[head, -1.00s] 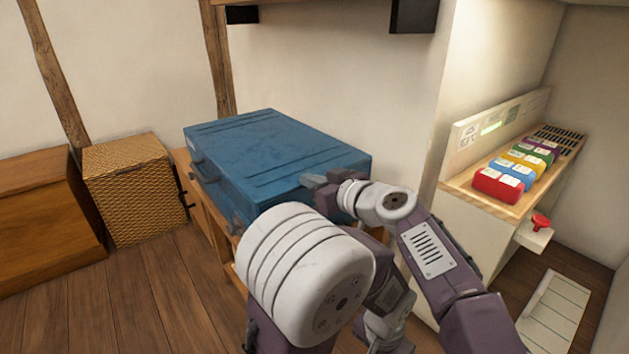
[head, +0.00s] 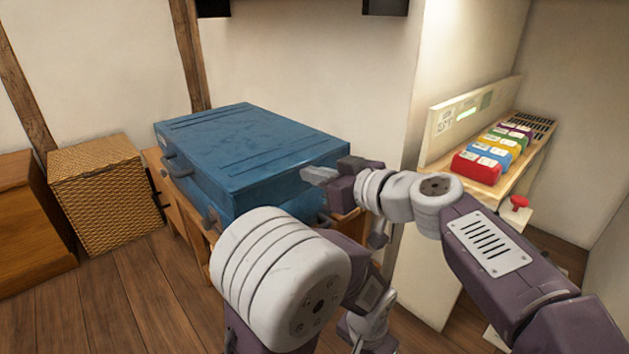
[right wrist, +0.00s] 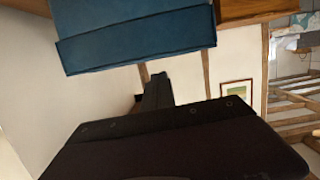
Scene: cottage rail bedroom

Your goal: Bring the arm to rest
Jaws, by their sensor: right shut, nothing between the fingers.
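My right arm comes in from the lower right of the head view. Its gripper (head: 318,175) is shut and empty, in front of the right side of a blue suitcase (head: 245,150). I cannot tell from this view whether the fingers touch the case. In the right wrist view the dark gripper (right wrist: 158,90) points up the picture, and the blue suitcase (right wrist: 135,35) lies across the top. The suitcase looks closed and rests on a wooden stand (head: 180,215). My left gripper cannot be made out.
A wall unit (head: 445,130) with several coloured blocks and a red knob (head: 519,203) stands at the right. A woven basket box (head: 105,195) and a wooden chest (head: 30,225) are at the left. Wooden floor (head: 130,290) lies open in front of them.

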